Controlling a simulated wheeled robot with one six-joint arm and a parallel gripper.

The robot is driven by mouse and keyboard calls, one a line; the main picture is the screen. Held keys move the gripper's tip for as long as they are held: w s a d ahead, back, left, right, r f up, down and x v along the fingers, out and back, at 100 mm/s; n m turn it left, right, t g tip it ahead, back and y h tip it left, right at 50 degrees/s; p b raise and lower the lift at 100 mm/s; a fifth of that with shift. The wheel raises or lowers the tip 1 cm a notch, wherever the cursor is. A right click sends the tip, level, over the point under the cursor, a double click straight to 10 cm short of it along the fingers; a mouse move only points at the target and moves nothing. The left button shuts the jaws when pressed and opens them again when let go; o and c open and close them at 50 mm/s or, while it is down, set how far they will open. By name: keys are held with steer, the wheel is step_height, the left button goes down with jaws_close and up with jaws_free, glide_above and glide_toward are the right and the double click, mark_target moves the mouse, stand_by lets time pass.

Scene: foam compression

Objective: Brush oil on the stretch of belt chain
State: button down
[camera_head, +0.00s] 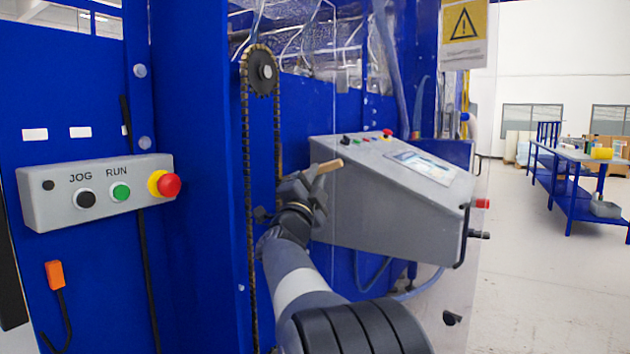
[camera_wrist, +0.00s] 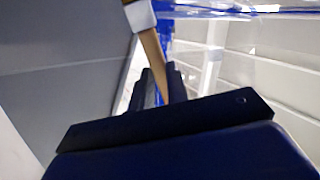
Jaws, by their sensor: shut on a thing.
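The belt chain (camera_head: 248,190) hangs as a vertical loop of two strands below a toothed sprocket (camera_head: 262,71) on the blue machine. My gripper (camera_head: 308,187) is just right of the right strand in the head view, partly over the grey console. It is shut on a tan wooden handle, likely the brush (camera_head: 328,166), whose end sticks out up and right. In the wrist view the brush (camera_wrist: 153,52) runs up from between my fingers (camera_wrist: 158,88) to a pale collar at the top edge. Its bristles are not in view. I cannot tell whether anything touches the chain.
A grey console (camera_head: 385,205) with a screen and buttons stands close behind and right of my gripper. A JOG/RUN box (camera_head: 97,192) with a red stop button is on the left panel. Open floor and a blue bench (camera_head: 575,170) lie far right.

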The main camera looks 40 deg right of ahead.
step_height(320, 180, up, 9)
steer(key=p, duration=0.6)
steer(key=shift+p, duration=0.4)
stand_by(0.7)
steer(key=shift+s+d+b, duration=0.35)
steer(key=shift+s+b, duration=0.15)
steer(key=shift+s, duration=0.4)
steer(key=shift+s+d+b, duration=0.4)
steer(key=shift+s+b, duration=0.05)
steer(key=shift+s, duration=0.5)
steer(key=shift+s+d+b, duration=0.35)
steer(key=shift+s+b, duration=0.15)
steer(key=shift+s, duration=0.4)
steer(key=shift+s, duration=0.1)
steer(key=s, duration=0.1)
steer(key=s+d+b, duration=0.1)
steer(key=shift+s+b, duration=0.3)
